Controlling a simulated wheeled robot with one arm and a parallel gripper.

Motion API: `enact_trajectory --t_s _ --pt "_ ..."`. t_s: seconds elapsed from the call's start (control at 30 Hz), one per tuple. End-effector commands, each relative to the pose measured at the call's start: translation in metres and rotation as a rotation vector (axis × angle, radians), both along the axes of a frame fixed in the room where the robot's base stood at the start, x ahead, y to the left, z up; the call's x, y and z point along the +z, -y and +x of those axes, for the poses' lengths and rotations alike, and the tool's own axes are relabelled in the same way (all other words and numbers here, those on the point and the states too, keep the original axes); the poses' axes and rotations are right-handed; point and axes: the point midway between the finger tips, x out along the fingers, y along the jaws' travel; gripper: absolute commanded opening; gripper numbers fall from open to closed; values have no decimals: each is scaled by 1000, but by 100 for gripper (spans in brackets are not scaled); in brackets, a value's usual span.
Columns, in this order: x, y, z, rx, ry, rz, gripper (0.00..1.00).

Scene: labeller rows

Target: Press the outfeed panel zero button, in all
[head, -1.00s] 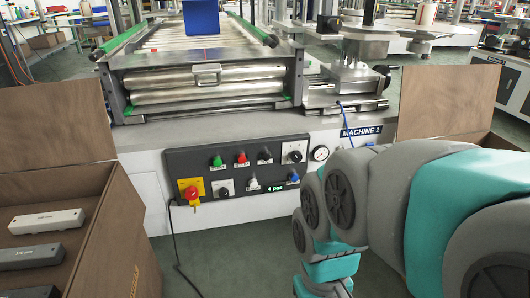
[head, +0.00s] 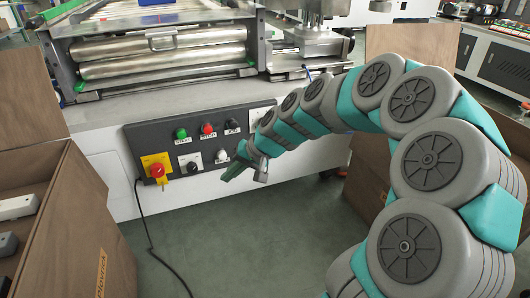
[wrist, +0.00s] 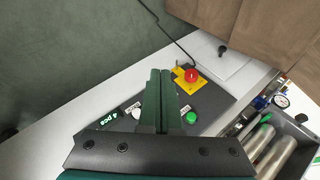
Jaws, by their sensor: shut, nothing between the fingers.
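The dark control panel (head: 190,142) sits on the front of the white machine. It carries a green button (head: 181,133), a red button (head: 207,128), black knobs, a white button (head: 221,156) and a red emergency stop (head: 158,171) on a yellow plate. The labels are too small to read surely in the head view.
Brown open boxes stand left (head: 62,240) and right of the machine. A black cable (head: 147,235) hangs from the panel to the green floor. Metal rollers (head: 160,58) lie above the panel. The floor in front is clear.

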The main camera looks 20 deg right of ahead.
Motion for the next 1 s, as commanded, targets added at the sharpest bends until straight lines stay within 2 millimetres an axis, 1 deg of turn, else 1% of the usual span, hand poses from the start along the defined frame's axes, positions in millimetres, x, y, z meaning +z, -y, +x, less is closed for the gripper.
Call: enact_trajectory --t_s 0.03,0.1,0.2,0.27,0.3,0.4,0.5,0.6,0.7,0.83,1.0 --pt "-14 12 17 -45 5 27 0" --pt "-24 31 41 -114 28 57 0" --pt "-42 60 69 -210 47 94 0" --pt "-54 79 83 -269 57 111 0" --pt "-62 93 92 -309 63 121 0" --pt "-83 126 110 -400 75 138 0" --pt "-102 156 122 -481 83 149 0" --pt "-117 179 128 -540 87 155 0" --pt "-127 195 132 -580 90 158 0" --pt "-133 206 134 -606 92 157 0" --pt "-134 207 134 -610 92 156 0"
